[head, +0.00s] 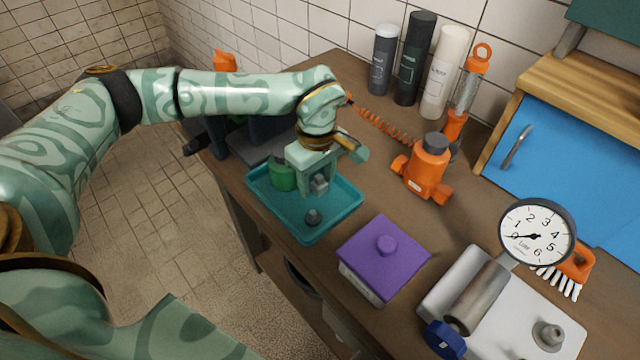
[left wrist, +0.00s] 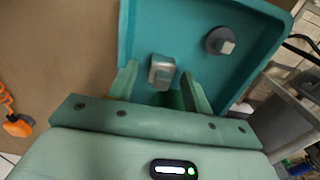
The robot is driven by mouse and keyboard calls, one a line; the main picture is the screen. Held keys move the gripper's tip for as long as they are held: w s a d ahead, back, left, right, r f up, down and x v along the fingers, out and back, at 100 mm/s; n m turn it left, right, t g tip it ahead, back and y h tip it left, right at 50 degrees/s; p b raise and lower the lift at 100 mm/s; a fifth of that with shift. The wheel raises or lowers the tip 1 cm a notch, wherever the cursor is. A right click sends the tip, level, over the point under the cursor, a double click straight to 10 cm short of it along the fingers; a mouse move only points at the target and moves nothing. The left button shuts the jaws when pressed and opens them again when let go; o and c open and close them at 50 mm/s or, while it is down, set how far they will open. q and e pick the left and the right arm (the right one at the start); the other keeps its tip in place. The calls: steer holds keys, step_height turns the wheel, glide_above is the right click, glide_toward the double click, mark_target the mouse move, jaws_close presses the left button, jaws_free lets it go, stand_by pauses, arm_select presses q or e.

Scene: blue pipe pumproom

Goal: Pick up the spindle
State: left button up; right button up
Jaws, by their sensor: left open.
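A teal tray (head: 340,221) lies on the bench; it fills much of the left wrist view (left wrist: 262,82). Two small grey metal parts show there: a square-ended block (left wrist: 162,70) and a round dark piece with a square stub (left wrist: 220,42), lying on the tray floor (head: 313,217). I cannot tell for sure which is the spindle. My left gripper (head: 318,190) points down over the tray, open. The block shows between its fingertips (left wrist: 160,82); contact cannot be made out. A green rounded thing (head: 283,176) is beside the gripper, partly hidden. My right gripper is out of view.
A purple-lidded box (head: 384,254) stands close right of the tray. An orange pump-like body (head: 428,168) stands behind it. A grey plate (head: 500,336) with a pressure gauge (head: 537,232) is at front right. Bottles (head: 414,60) line the wall. The bench edge runs left of the tray.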

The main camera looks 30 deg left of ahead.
arm_select(q)
steer(key=shift+r, duration=0.1)
steer(key=c, duration=1)
steer(key=shift+o, duration=0.2)
